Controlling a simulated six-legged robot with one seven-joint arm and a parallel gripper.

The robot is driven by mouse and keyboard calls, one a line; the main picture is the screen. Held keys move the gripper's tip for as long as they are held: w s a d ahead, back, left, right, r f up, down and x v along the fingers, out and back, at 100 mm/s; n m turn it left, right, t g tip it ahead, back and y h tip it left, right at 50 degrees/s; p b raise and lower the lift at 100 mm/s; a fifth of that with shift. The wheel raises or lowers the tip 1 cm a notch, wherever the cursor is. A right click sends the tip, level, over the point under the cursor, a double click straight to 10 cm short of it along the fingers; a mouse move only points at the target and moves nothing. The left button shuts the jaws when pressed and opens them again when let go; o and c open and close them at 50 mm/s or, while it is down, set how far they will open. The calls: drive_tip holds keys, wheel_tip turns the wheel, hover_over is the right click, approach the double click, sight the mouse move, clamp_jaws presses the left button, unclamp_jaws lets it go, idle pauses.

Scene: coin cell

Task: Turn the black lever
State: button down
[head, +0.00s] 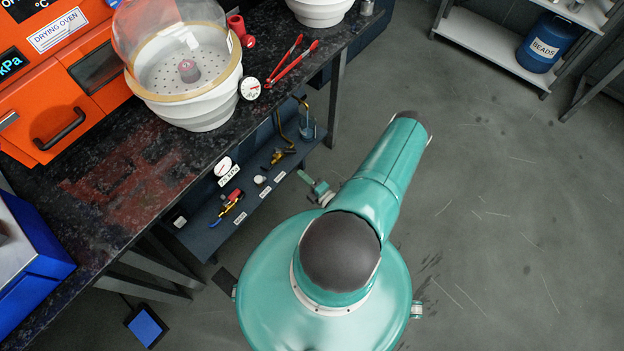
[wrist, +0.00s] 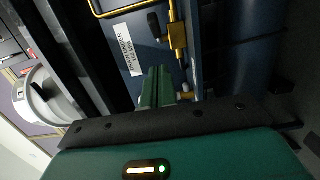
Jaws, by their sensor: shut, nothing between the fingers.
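In the wrist view the black lever (wrist: 154,25) is a short dark handle beside a brass valve (wrist: 177,40) on a dark blue panel. My gripper (wrist: 158,70) is shut and empty, its two green fingers side by side. In the picture its tips are below the lever and apart from it; their depth to the panel is hard to judge. In the head view a small brass valve (head: 279,156) sits on the panel under the bench; its lever is too small to make out clearly there.
A brass pipe (wrist: 110,12) runs near the valve. Other fittings sit on the panel, including a red, yellow and blue one (head: 232,201). The dark bench top (head: 150,165) overhangs the panel and bears a white desiccator (head: 200,112) and red tongs (head: 290,65).

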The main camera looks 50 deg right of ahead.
sight(289, 153)
drive_tip(key=shift+w+d, duration=0.6)
drive_tip(key=shift+w, duration=0.45)
drive_tip(key=shift+w+d, duration=0.55)
drive_tip(key=shift+w, duration=0.55)
drive_tip(key=shift+w+d, duration=0.6)
drive_tip(key=shift+w, duration=0.45)
